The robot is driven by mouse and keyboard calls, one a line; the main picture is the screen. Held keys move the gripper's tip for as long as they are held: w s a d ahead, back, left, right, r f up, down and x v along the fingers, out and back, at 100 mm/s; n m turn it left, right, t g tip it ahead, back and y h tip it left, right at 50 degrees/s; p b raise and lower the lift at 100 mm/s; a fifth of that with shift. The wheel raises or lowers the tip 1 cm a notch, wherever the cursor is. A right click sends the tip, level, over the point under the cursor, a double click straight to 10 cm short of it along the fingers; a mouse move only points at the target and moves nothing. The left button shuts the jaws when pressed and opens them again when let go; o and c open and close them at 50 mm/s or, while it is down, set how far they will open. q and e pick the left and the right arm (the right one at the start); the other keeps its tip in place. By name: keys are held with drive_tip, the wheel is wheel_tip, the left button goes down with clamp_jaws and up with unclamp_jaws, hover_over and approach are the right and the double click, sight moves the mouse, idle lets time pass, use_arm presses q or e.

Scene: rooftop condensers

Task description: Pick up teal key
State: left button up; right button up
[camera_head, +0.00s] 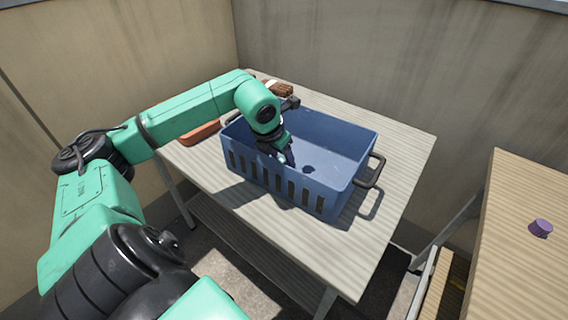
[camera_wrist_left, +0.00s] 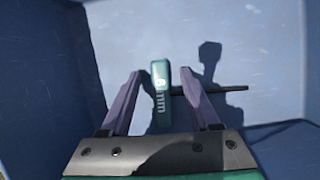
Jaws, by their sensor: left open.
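The teal key (camera_wrist_left: 161,92) shows in the left wrist view inside the blue crate (camera_head: 240,174), with white markings on its face and a dark rod (camera_wrist_left: 215,89) extending to the right. My left gripper (camera_wrist_left: 160,82) is open, with one finger on each side of the teal part. I cannot tell whether the fingers touch it. In the head view my left gripper (camera_head: 287,156) reaches down into the crate, and the key is hidden there. My right gripper is not in view.
The crate stands on a slatted table (camera_head: 400,150) and has a dark handle (camera_head: 371,171) at its right end. An orange object (camera_head: 200,132) and a brown brush-like object (camera_head: 277,89) lie behind it. A purple object (camera_head: 540,228) sits on another table at right.

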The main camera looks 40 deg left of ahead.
use_arm(q)
clamp_jaws()
